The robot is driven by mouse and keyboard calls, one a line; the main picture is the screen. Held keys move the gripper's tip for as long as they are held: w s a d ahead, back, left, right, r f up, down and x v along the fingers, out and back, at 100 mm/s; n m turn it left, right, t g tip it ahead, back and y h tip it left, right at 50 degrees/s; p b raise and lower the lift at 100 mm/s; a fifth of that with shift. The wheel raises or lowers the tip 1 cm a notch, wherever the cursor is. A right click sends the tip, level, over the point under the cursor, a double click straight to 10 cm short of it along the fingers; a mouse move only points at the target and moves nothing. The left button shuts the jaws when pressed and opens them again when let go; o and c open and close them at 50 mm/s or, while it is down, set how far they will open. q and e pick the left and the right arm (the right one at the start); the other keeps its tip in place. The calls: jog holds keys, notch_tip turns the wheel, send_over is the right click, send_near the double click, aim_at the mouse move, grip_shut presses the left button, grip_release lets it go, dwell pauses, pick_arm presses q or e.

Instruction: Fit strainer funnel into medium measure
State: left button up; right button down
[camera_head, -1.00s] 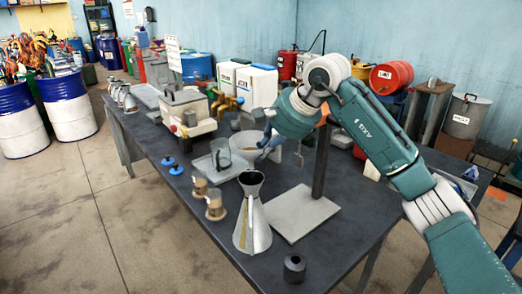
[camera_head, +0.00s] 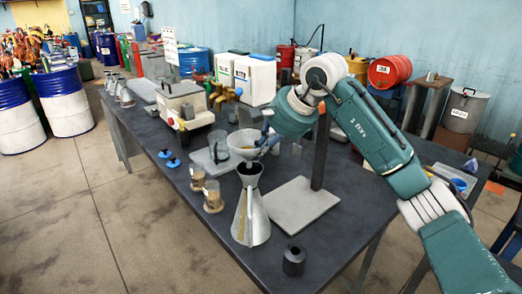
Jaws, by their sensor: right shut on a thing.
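The medium measure looks to be the conical metal can (camera_head: 251,222) with a flared mouth, standing upright on the dark table. The strainer funnel (camera_head: 243,143) is a pale, wide bowl. It is held over the measure, and its lower end overlaps the measure's mouth in the picture. I cannot tell whether the two touch or whether the spout is inside. My right gripper (camera_head: 265,146) is shut on the funnel at the right side of its bowl; the fingers are small and partly hidden. My left gripper is not in view.
A stand with a dark post and a pale base plate (camera_head: 298,207) is right of the measure. Two brass-coloured cups (camera_head: 213,197) are at its left, and a dark cylinder (camera_head: 293,261) is in front. A glass beaker (camera_head: 218,146) stands behind.

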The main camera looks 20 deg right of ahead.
dwell(0.4)
jog(key=shift+f, duration=0.1)
jog(key=shift+f+b, duration=1.35)
jog(key=shift+f, duration=0.4)
jog(key=c, duration=1.9)
grip_release()
jog(key=shift+s, duration=0.15)
jog(key=shift+o, duration=0.2)
jog(key=v, duration=1.2)
jog(key=shift+d, duration=0.1)
